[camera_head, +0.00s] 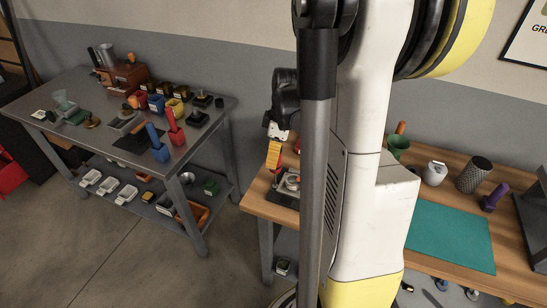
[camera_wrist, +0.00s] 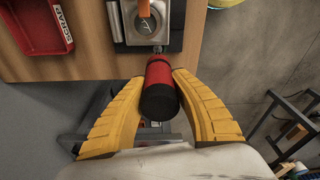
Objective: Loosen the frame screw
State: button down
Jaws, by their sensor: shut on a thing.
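My gripper (camera_wrist: 160,85) is shut on a red handle with a black end (camera_wrist: 157,80), which looks like a screwdriver. In the wrist view the handle lies between the two yellow fingers. A short metal shank (camera_wrist: 157,49) runs from it to the near edge of a dark-based device with a square metal top (camera_wrist: 144,20). I cannot tell whether the shank sits in a screw; the frame screw itself is not clearly visible. In the head view my gripper (camera_head: 274,155) is at the left end of the wooden bench, beside the device (camera_head: 290,184).
A red tray labelled SCRAP (camera_wrist: 38,27) is on the wooden bench (camera_wrist: 92,66) left of the device. In the head view the bench also holds a teal mat (camera_head: 450,235) and a dark textured cylinder (camera_head: 473,174). A metal table (camera_head: 85,145) with several items stands left.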

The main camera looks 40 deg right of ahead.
jog(key=n, duration=0.3)
jog(key=shift+n, duration=0.4)
jog(key=shift+g, duration=0.3)
jog(key=n, duration=0.3)
jog(key=shift+s+a+y, duration=0.1)
jog(key=shift+y, duration=0.2)
jog(key=shift+n, duration=0.5)
jog(key=n+g, duration=0.1)
jog(key=n, duration=0.2)
jog(key=shift+s+n+b, duration=0.15)
jog(key=shift+n+b, duration=0.15)
jog(key=shift+n, duration=0.1)
